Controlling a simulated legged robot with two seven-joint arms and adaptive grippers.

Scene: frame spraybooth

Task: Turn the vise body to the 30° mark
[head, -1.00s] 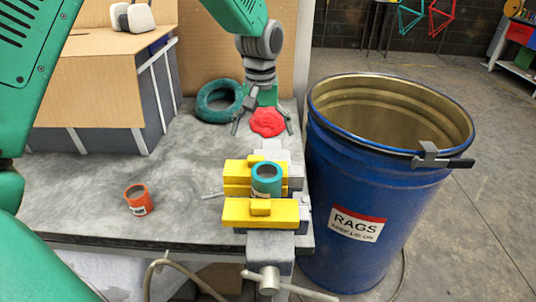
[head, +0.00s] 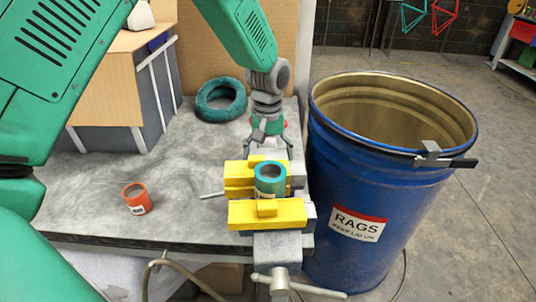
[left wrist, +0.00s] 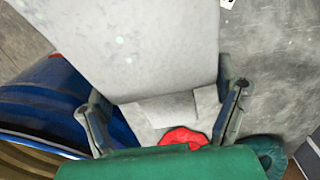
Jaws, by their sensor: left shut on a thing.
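The grey vise body (head: 277,247) stands at the bench's front right edge, with yellow jaws (head: 267,213) and a teal can (head: 270,179) upright between them. Its bar handle hangs at the front. My left gripper (head: 268,151) reaches down behind the rear jaw, its fingers on either side of the vise's back part and shut on it. In the left wrist view the fingers flank the grey vise body (left wrist: 150,45). A red lump (left wrist: 183,137) lies near the vise's back end. No degree scale or 30° mark is readable. My right gripper does not show.
A blue rag drum (head: 385,200) with a clamp on its rim stands close to the vise's right. An orange can (head: 137,198) stands on the bench (head: 185,170) at left.

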